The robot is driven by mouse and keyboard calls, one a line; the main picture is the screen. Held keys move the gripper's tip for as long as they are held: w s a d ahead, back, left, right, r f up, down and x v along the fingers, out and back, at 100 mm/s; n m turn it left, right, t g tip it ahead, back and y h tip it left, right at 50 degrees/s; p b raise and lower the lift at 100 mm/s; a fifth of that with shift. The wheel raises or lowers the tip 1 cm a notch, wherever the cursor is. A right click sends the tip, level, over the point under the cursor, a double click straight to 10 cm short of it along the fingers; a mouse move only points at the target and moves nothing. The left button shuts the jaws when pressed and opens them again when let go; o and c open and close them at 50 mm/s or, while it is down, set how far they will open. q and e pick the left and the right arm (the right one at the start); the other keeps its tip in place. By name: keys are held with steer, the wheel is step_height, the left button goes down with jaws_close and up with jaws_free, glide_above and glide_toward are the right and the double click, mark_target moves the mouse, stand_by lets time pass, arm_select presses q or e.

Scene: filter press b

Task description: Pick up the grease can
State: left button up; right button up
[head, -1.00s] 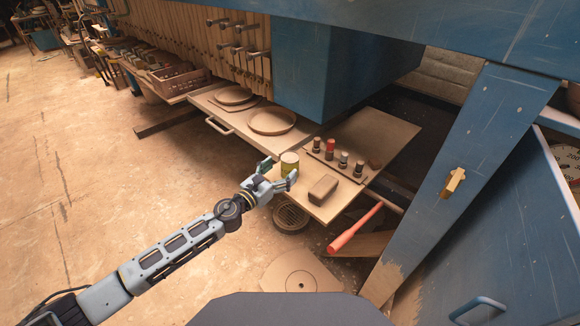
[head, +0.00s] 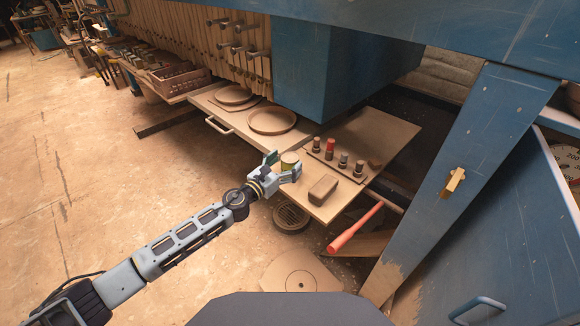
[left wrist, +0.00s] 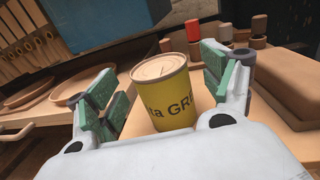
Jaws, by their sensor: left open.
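The grease can (left wrist: 165,95) is a yellow cylinder with a pale tan lid and dark lettering. In the left wrist view it stands upright between the two green-padded fingers of my left gripper (left wrist: 160,92), with a visible gap to the left finger. I cannot tell whether the right finger touches it. In the head view the can (head: 289,160) stands on a low wooden board (head: 318,207), partly hidden by my left gripper (head: 282,168), which is open around it. My right gripper is not in view.
A brown block (head: 323,189) lies to the right of the can. A rack of several small pegs, one red-topped (head: 330,146), stands behind. Round trays (head: 272,121) sit to the back left. A red-handled tool (head: 355,228) sticks out at the right. A blue post (head: 455,180) stands further right.

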arm_select(q)
steer(key=shift+x, duration=0.85)
steer(key=shift+w+d, duration=0.15)
steer(key=shift+w, duration=0.05)
steer(key=shift+w+d, duration=0.1)
steer(key=shift+w, duration=0.05)
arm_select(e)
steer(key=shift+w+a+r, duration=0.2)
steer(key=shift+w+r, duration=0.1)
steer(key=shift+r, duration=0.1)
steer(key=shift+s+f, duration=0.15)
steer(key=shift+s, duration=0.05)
arm_select(q)
steer(key=c, duration=1.3)
steer(key=shift+c, duration=0.2)
steer(key=shift+r, duration=0.15)
